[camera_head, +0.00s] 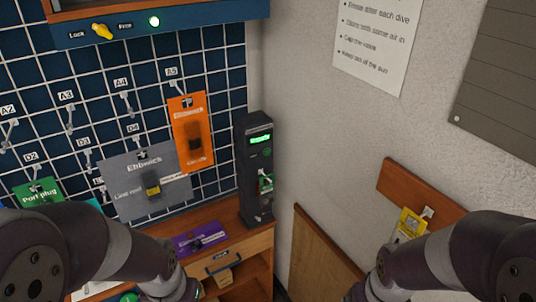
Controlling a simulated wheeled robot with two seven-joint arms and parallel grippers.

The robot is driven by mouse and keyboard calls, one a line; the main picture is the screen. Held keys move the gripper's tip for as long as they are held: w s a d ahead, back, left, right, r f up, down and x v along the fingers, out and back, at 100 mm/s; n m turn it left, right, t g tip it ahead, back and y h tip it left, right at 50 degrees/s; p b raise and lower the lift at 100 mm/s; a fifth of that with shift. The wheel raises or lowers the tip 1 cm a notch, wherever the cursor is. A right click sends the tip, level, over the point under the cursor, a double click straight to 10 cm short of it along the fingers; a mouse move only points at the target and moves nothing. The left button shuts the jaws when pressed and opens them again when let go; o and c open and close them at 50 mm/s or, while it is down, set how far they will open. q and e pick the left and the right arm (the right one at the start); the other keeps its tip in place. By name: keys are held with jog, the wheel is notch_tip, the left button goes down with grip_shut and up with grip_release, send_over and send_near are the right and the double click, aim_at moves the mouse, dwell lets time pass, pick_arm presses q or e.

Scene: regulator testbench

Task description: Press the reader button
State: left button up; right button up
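The reader (242,170) is a tall dark upright device on the wooden counter, in the corner by the wall. Its small screen (261,139) glows green with text too small to read surely. A small round dark spot (267,152) below the screen looks like its button. A green piece (266,183) shows lower on its front. My two arms reach in from the lower left and lower right corners. Both run out of the bottom of the picture, and neither gripper's fingers show. Nothing touches the reader.
A blue grid board with hooks holds an orange package (191,131), a grey package (147,183) and a green one (38,194). A purple package (200,239) lies on the counter (228,218). A yellow tag (411,223) hangs on a wooden rail at right.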

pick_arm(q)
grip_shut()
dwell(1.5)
